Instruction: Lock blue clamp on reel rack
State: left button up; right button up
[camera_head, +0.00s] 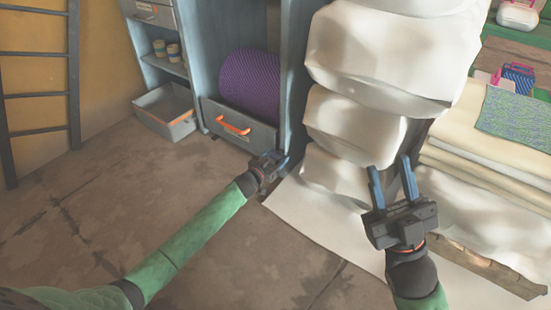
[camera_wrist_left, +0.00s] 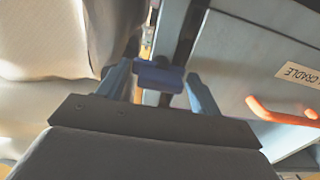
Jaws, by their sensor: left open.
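A blue clamp (camera_wrist_left: 160,76) shows in the left wrist view at a dark upright of the blue-grey reel rack (camera_head: 292,75). It lies between the spread fingertips of my left gripper (camera_head: 277,160); whether they touch it I cannot tell. My left gripper is open, low at the rack's right upright, beside the drawer front with the orange handle (camera_head: 233,125). In the head view the clamp is hidden or too small to make out. A purple reel (camera_head: 250,80) sits behind that drawer front. My right gripper (camera_head: 389,166) is open and empty before the white bundles.
Large white bundles (camera_head: 365,55) are stacked right of the rack, close to both grippers. Folded cloth (camera_head: 480,150) lies further right. A grey bin (camera_head: 166,110) stands on the floor left of the drawer. A dark ladder (camera_head: 72,75) is at the left wall. The floor at front left is clear.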

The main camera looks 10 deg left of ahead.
pick_arm(q)
jog(key=shift+c, duration=0.4)
jog(key=c, duration=0.8)
jog(key=shift+d, duration=0.1)
